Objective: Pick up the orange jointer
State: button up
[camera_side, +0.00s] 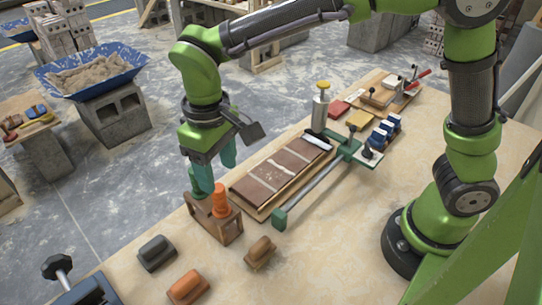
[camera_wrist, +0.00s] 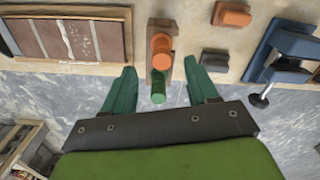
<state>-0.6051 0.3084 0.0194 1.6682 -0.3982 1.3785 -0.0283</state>
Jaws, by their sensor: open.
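The orange jointer's upright orange handle (camera_side: 220,200) stands in a small wooden rack (camera_side: 228,230) near the table's left edge. A green-handled tool stands beside it in the same rack. In the wrist view, the orange handle (camera_wrist: 161,45) is just beyond the green handle (camera_wrist: 158,90). My gripper (camera_side: 215,165) is open and empty, pointing down above the rack. In the wrist view, its teal fingers (camera_wrist: 160,66) are wide apart, with the handles lying between their lines of sight. The jointer's lower part is hidden by the rack.
A board with brown tiles (camera_side: 277,175) and a green-ended clamp (camera_side: 280,218) lie right of the rack. A dark block (camera_side: 156,252), an orange block (camera_side: 188,287) and a brown block (camera_side: 260,251) lie in front. A blue tub (camera_side: 92,72) stands off the table.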

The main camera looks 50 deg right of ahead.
aim_at(219, 199)
notch_tip(219, 199, down, 4)
jog(key=shift+f, duration=0.1)
jog(key=f, duration=0.5)
jog(key=shift+w+a, duration=0.15)
jog(key=shift+w, duration=0.2)
